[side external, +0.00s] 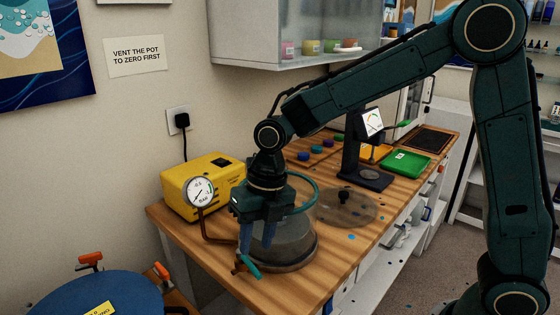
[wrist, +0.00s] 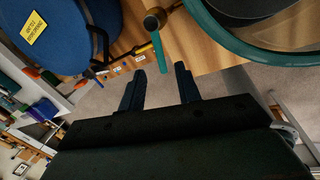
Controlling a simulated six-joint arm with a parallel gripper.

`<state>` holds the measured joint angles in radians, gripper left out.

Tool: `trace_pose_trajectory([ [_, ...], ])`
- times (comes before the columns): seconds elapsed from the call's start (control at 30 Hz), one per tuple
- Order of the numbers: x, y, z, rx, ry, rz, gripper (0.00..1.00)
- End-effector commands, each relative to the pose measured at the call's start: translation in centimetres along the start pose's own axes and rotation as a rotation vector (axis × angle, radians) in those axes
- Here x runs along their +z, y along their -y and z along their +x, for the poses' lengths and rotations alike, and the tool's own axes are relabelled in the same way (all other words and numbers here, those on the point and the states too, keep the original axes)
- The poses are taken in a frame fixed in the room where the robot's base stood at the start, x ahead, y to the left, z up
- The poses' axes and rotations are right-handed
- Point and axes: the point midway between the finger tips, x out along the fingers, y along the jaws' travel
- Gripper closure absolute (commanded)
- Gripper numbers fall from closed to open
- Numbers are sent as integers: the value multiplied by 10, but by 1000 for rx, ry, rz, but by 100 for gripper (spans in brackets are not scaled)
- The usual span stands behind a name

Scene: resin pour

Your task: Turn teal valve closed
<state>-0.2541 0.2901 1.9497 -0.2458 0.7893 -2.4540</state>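The teal valve handle (side external: 250,268) is a short bar low on the front side of the clear pot (side external: 290,245). In the wrist view the teal handle (wrist: 160,52) extends from a round brass-coloured fitting (wrist: 154,20), its free end at the gap between my fingertips. My gripper (side external: 243,252) points down just above the handle in the side view. In the wrist view my gripper (wrist: 160,69) is open, its two blue fingers apart with nothing clasped. I cannot tell whether the fingertips touch the handle.
A pressure gauge (side external: 200,191) on a copper pipe stands left of the pot, before a yellow box (side external: 192,178). A round lid (side external: 346,207) lies to the right. A blue round object with orange clamps (side external: 88,294) is at lower left.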

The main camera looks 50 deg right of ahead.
Motion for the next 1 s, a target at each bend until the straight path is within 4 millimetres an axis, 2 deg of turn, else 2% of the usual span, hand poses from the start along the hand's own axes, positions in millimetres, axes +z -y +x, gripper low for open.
trace_pose_trajectory([
  [0.3,1,0,-56,2,4,1,67],
  [0.5,0,0,-81,2,2,0,67],
  [0.7,0,0,-92,0,1,0,67],
  [1.0,0,0,-93,0,0,0,67],
])
